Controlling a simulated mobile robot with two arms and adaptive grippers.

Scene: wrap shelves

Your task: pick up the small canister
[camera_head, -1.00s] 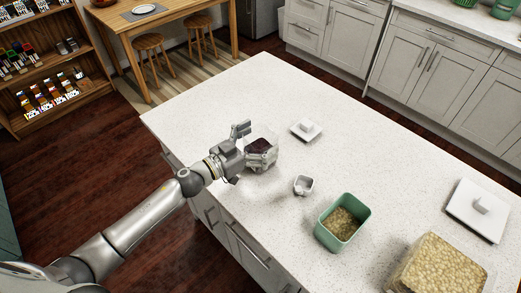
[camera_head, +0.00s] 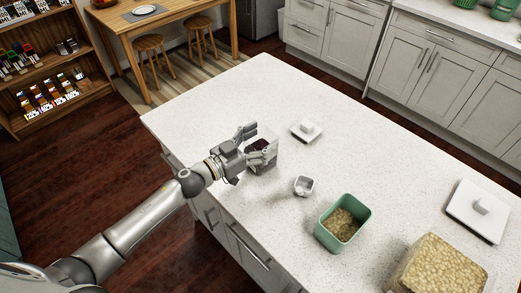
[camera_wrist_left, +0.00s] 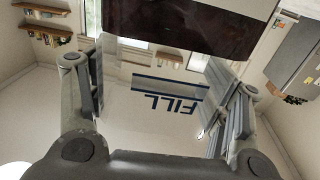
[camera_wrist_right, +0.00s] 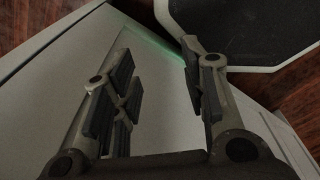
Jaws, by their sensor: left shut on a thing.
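The small canister (camera_head: 270,158) is a clear box with dark contents on the white island counter, near its left edge. My left gripper (camera_head: 257,143) is shut on its sides. In the left wrist view the canister's clear wall (camera_wrist_left: 160,115), marked "FILL", fills the space between the two fingers (camera_wrist_left: 155,95), with the dark contents above. The fingers partly hide the canister in the head view, and I cannot tell whether its base touches the counter. My right gripper (camera_wrist_right: 155,85) is open and empty in the right wrist view and out of the head view.
A white lid (camera_head: 307,130) lies behind the canister. A small white scoop or cup (camera_head: 303,186) stands in front. A green container (camera_head: 329,234), a large filled clear container (camera_head: 440,268) and another white lid (camera_head: 470,212) are to the right. The counter's far middle is clear.

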